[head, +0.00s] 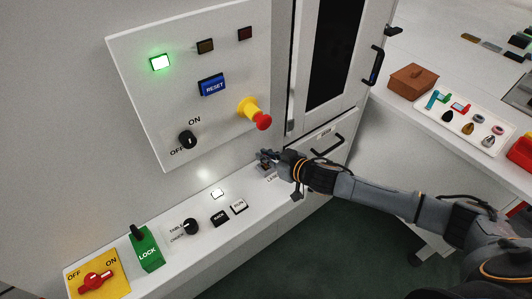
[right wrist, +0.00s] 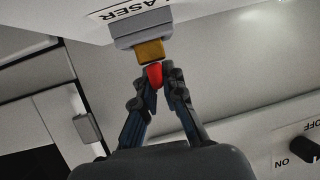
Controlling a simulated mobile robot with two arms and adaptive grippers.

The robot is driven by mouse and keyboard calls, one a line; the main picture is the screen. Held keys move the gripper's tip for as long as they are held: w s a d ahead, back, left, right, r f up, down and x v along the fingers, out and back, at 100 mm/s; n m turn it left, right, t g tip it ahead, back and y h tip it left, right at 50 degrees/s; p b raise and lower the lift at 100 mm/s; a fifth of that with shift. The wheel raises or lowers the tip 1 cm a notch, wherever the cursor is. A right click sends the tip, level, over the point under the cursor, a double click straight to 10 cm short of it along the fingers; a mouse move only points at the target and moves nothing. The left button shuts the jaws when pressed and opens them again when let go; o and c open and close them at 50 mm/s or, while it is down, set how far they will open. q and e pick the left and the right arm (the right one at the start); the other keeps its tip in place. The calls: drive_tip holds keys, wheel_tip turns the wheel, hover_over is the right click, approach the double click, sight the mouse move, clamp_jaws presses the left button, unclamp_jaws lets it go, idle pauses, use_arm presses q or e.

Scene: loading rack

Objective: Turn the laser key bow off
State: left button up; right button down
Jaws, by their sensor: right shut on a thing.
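My right gripper (head: 266,160) reaches in from the right in the head view, at the end of the sloped panel ledge beside the cabinet door. In the right wrist view, its two fingers (right wrist: 156,82) are closed around the red laser key bow (right wrist: 153,76). The bow sits in line with a brass-coloured part (right wrist: 149,51) below a grey block (right wrist: 136,30). The upside-down LASER label (right wrist: 140,8) is next to this block. In the head view the hand hides the key, and the label shows only in part. My left gripper is not in view.
The upright panel holds a lit green lamp (head: 160,62), a blue RESET button (head: 212,86), a red emergency button (head: 263,121) and a black OFF/ON knob (head: 187,138). A green LOCK block (head: 146,249) and red switch (head: 94,280) stand lower left. A white tray (head: 462,136) lies right.

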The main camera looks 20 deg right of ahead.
drive_tip(key=shift+w+d+r+n+g+y+p, duration=0.15)
drive_tip(key=shift+r+n+g+y+p, duration=0.2)
drive_tip(key=shift+n+g+y+p, duration=0.8)
drive_tip(key=shift+n+y, duration=0.35)
drive_tip(key=shift+n, duration=0.2)
drive_tip(key=shift+f+n+g+y, duration=0.25)
drive_tip(key=shift+n+g+y, duration=0.45)
drive_tip(key=shift+n+g, duration=0.2)
drive_tip(key=shift+f+n+g+y+b, duration=0.15)
drive_tip(key=shift+n+g+y+b, duration=0.2)
drive_tip(key=shift+n+b, duration=0.1)
drive_tip(key=n+g+b, duration=0.2)
drive_tip(key=g+b, duration=0.1)
drive_tip(key=b, duration=0.2)
drive_tip(key=n+g+y+b, duration=0.1)
drive_tip(key=n+g+b, duration=0.2)
drive_tip(key=b, duration=0.2)
drive_tip(key=n+g+b, duration=0.3)
drive_tip(key=b, duration=0.2)
drive_tip(key=shift+s+a+f+y, duration=0.2)
drive_tip(key=shift+s+f+y, duration=0.05)
drive_tip(key=shift+y, duration=0.1)
drive_tip(key=shift+r+n+g+b, duration=0.25)
drive_tip(key=shift+n+g+b, duration=0.3)
drive_tip(key=shift+b, duration=0.4)
drive_tip(key=shift+s, duration=0.1)
drive_tip(key=c, duration=1.4)
unclamp_jaws()
